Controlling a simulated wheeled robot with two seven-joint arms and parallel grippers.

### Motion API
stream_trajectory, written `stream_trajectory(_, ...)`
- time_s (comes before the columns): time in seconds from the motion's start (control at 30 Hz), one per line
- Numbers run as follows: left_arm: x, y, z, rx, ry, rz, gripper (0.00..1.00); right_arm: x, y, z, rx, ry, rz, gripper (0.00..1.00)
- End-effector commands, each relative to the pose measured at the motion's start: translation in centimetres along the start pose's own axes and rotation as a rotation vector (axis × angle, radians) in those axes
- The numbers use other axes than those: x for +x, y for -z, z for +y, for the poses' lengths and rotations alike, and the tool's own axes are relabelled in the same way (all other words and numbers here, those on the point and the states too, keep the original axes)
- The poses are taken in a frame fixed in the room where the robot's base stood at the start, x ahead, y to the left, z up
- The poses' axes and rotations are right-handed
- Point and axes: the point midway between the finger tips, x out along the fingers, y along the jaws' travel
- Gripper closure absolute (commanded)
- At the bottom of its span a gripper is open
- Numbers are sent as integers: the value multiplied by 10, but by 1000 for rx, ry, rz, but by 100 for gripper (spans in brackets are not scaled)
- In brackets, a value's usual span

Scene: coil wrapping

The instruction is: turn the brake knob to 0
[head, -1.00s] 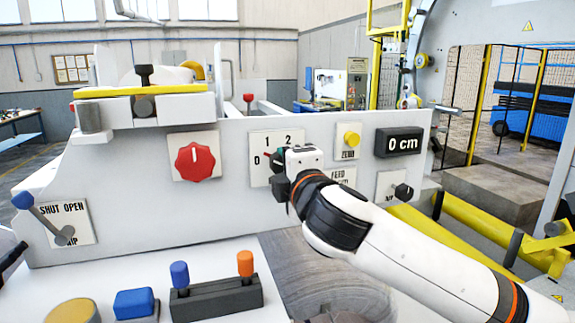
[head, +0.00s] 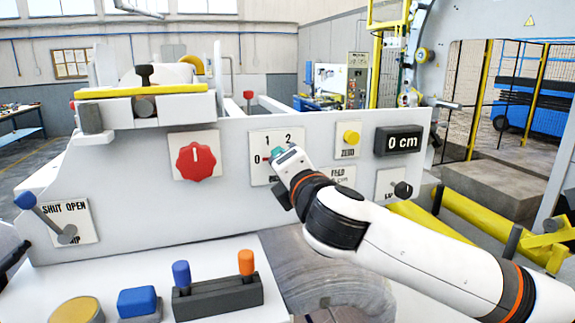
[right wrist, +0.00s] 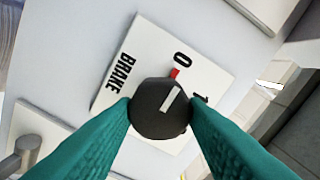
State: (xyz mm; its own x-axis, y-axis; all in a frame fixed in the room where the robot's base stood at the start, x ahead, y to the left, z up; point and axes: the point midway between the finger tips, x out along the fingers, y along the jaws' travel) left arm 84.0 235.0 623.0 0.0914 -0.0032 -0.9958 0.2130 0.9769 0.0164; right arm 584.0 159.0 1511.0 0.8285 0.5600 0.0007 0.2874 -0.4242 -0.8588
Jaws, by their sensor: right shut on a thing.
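The brake knob (right wrist: 157,112) is a dark round knob with a white line on top and a red pointer tip at its rim. It sits on a white plate (right wrist: 140,62) marked BRAKE, 0 and 1 in the right wrist view. The red tip points at the 0. In the head view the plate (head: 257,142) shows 0, 1 and 2, and the red tip shows beside the 0. My right gripper (right wrist: 160,105) has its teal fingers shut on the knob from both sides. In the head view my right gripper (head: 277,155) hides most of the knob. My left gripper is out of view.
A red knob (head: 195,161) is left of the brake plate. A yellow ZERO button (head: 350,138), a 0 cm display (head: 402,141) and a black knob (head: 402,189) are to the right. A SHUT/OPEN lever (head: 45,218) and blue and orange levers (head: 246,262) stand lower left.

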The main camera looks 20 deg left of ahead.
Motion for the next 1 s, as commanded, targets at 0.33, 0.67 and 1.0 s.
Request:
stream_trajectory(0.33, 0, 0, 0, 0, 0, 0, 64, 0, -2, 2, -3, -4, -2, 54)
stream_trajectory(0.67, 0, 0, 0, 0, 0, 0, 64, 0, -1, 1, -1, -1, -1, 39)
stream_trajectory(1.0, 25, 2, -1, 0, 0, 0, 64, -40, -2, 4, -2, 3, 0, 39)
